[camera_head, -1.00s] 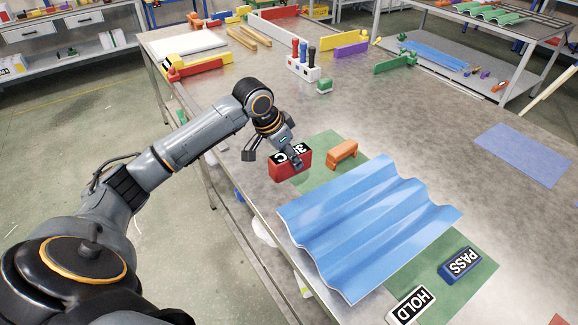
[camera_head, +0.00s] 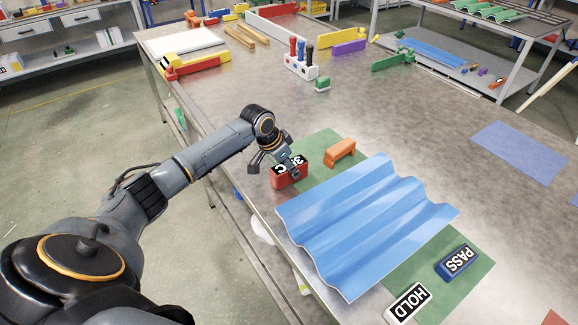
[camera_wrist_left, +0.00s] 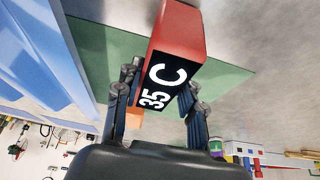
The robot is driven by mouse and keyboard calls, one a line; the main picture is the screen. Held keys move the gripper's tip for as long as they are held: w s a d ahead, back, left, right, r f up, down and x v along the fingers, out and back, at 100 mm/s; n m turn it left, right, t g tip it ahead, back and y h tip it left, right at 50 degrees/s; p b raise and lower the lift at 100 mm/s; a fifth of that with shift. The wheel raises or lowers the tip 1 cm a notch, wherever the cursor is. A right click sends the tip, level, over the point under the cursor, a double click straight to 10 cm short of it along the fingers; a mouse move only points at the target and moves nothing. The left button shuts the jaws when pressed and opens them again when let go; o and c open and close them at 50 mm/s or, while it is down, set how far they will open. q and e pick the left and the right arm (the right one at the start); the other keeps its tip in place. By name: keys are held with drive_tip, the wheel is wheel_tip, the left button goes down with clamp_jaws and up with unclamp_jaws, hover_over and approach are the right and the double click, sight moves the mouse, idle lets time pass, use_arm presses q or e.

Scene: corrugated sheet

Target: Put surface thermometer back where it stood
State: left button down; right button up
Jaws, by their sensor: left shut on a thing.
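The surface thermometer is a red block (camera_head: 289,178) with a black face reading "35 C". It is at the left end of the green mat (camera_head: 322,139), near the table's left edge. My left gripper (camera_head: 296,166) is shut on it from above. In the left wrist view the thermometer (camera_wrist_left: 178,35) sits between the two fingers (camera_wrist_left: 158,100), its label facing the camera. Whether its underside touches the table cannot be told. My right gripper is not in view.
A blue corrugated sheet (camera_head: 365,225) lies just right of the thermometer. An orange block (camera_head: 340,151) stands close behind on the mat. PASS (camera_head: 457,262) and HOLD (camera_head: 408,303) blocks are at the front. The table's middle right is bare around a flat blue sheet (camera_head: 520,152).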

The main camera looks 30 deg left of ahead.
use_arm(q)
drive_tip(key=c, duration=0.8)
unclamp_jaws()
drive_tip(key=shift+f, duration=0.15)
drive_tip(key=v, duration=1.2)
drive_tip(key=shift+r, duration=0.2)
